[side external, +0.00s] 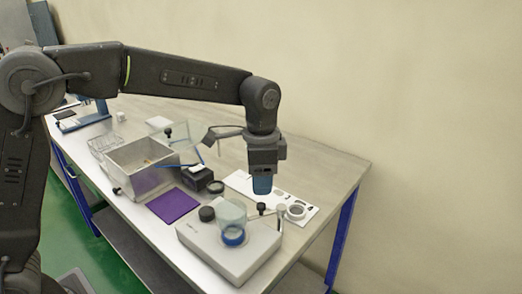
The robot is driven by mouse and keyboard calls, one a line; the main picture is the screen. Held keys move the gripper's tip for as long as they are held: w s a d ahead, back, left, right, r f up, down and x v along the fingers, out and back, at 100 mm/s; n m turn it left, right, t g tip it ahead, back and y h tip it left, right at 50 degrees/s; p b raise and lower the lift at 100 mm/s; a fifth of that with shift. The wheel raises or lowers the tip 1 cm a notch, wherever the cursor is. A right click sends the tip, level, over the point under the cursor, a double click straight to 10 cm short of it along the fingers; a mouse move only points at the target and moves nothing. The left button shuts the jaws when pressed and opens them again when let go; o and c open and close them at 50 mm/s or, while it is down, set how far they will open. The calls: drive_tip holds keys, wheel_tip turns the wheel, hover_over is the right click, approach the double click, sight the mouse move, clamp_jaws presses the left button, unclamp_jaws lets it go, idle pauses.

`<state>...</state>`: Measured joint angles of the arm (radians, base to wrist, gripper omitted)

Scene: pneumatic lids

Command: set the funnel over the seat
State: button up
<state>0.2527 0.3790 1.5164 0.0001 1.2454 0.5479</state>
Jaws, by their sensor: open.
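A clear, pale-tinted cup-like piece (231,211), which looks like the funnel, stands on the front part of a white box-shaped unit (253,258). A blue ring (233,236) shows at its lower end. I cannot tell whether the piece is around the ring or only in front of or behind it, and no separate seat can be made out. My gripper (262,188) points down, with blue fingers, above and to the right of the clear piece. It is open, and nothing shows between the fingers.
A black knob (207,214) sits on the unit left of the clear piece. A purple mat (173,205) and an open grey box (128,182) lie left.

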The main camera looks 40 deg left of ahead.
sight(261, 204)
wheel_tip(261, 204, up, 7)
drive_tip(key=shift+r, duration=0.2)
idle(0.3)
drive_tip(key=s+a+f+n+t, duration=0.2)
drive_tip(key=s+a+n, duration=0.2)
drive_tip(key=s, duration=0.7)
drive_tip(key=s+a+f+n+t, duration=0.2)
drive_tip(key=s+a+n, duration=0.3)
drive_tip(key=s, duration=0.6)
drive_tip(key=shift+s+a+t, duration=0.35)
drive_tip(key=shift+a+t, duration=0.45)
drive_tip(key=shift+a, duration=0.35)
drive_tip(key=shift+f, duration=0.1)
